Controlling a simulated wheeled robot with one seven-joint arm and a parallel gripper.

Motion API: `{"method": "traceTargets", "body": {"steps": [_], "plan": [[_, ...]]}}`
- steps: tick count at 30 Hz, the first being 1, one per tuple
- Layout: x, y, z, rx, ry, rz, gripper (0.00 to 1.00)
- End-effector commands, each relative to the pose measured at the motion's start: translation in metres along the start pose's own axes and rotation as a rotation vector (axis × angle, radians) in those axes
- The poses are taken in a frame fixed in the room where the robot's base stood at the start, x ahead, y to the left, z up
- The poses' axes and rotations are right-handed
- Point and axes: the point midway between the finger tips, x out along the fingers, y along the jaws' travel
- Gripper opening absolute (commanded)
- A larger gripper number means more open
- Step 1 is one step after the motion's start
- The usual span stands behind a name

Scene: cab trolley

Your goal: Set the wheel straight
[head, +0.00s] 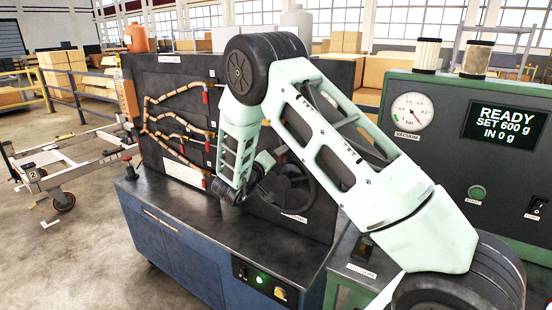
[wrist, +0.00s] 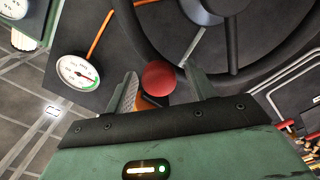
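The wheel (head: 288,184) is a dark steering wheel on the upright black panel (head: 325,222), partly hidden behind my arm in the head view. In the wrist view, part of the wheel's rim (wrist: 262,75) and its grey hub and spoke show at the top. A red round knob (wrist: 159,77) shows between the fingers of my gripper (wrist: 163,86). The fingers stand apart, with gaps visible beside the knob. I cannot tell whether the knob is fixed to the wheel. In the head view, my gripper's fingers are hidden by the arm.
Orange-brown cords (head: 172,110) with red ends run across the panel left of my arm. A dial gauge (wrist: 78,72) lies left of my fingers in the wrist view. A green console (head: 440,150) stands right. A blue cabinet (head: 185,240) is below. A trolley (head: 75,160) stands left.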

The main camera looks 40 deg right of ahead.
Motion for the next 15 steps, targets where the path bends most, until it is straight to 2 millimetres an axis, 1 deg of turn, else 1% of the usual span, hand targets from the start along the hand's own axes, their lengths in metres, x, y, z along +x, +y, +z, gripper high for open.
{"method": "traceTargets", "body": {"steps": [5,8,11,15], "plan": [[-0.005,-0.001,0.0,0.001,0.001,-0.001,0.55],[-0.017,-0.002,0.0,0.002,0.002,-0.002,0.55],[-0.036,-0.003,0.001,0.002,0.003,-0.003,0.55],[-0.069,-0.003,0.001,0.001,0.004,-0.003,0.55]]}}
